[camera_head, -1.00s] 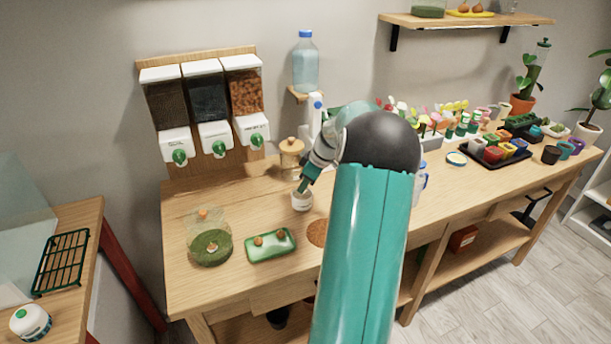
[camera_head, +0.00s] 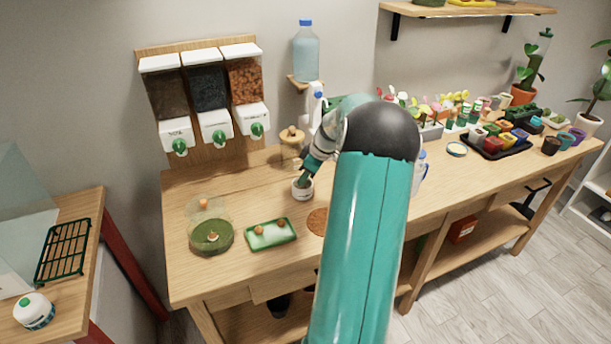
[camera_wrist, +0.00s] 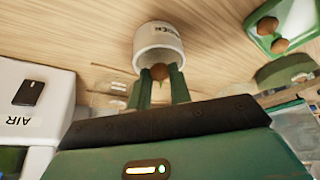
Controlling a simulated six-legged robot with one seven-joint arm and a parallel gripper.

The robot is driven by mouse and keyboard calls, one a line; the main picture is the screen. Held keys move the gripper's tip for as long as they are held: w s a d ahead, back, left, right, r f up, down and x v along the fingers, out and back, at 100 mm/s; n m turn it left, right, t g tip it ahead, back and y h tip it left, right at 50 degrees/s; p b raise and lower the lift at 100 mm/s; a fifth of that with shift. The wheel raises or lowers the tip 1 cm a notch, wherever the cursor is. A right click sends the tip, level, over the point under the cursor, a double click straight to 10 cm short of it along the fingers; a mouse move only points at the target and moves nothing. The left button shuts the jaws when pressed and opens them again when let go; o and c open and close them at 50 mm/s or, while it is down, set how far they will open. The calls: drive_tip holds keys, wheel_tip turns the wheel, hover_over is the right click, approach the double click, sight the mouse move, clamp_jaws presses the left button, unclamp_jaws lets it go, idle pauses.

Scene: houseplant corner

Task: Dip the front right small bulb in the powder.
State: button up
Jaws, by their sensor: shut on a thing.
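My gripper (camera_wrist: 160,85) is shut on a small round brown bulb (camera_wrist: 160,72). The bulb sits between the green fingertips at the open mouth of a white labelled cup (camera_wrist: 158,38). In the head view my gripper (camera_head: 304,181) points down at the same white cup (camera_head: 302,194) on the bench. The cup's inside is hidden, so I cannot tell whether the bulb touches powder. Two other brown bulbs (camera_head: 281,225) lie on a green tray (camera_head: 256,243); the tray (camera_wrist: 292,14) also shows in the wrist view.
A round green dish (camera_head: 222,244) with a small pale item stands left of the tray. A wooden-topped jar (camera_head: 292,148) stands close behind. Dispensers (camera_head: 205,95) hang on the wall.

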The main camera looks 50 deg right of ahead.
drive_tip(key=shift+f, duration=0.55)
idle(0.9)
drive_tip(key=shift+r, duration=3.5)
